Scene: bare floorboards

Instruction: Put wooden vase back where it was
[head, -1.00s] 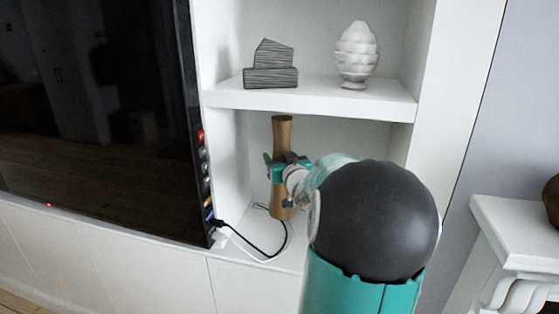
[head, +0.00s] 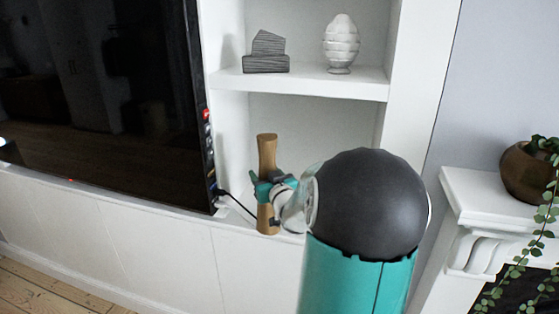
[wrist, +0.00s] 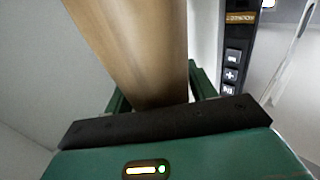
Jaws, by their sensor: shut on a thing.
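The wooden vase (head: 267,154) is tall, brown and narrow-waisted. In the head view it stands upright in front of the lower shelf opening, at the right edge of the TV. My gripper (head: 266,190) is shut around its middle from the right. In the wrist view the vase (wrist: 135,45) rises between the green fingers and fills the upper middle. Whether its base touches the ledge I cannot tell.
The white shelf (head: 310,85) above holds a dark striped ornament (head: 267,53) and a white ribbed ornament (head: 341,44). The black TV (head: 100,100) is close on the left. A black cable (head: 238,206) lies behind the vase. A mantel with a potted plant (head: 530,170) is at right.

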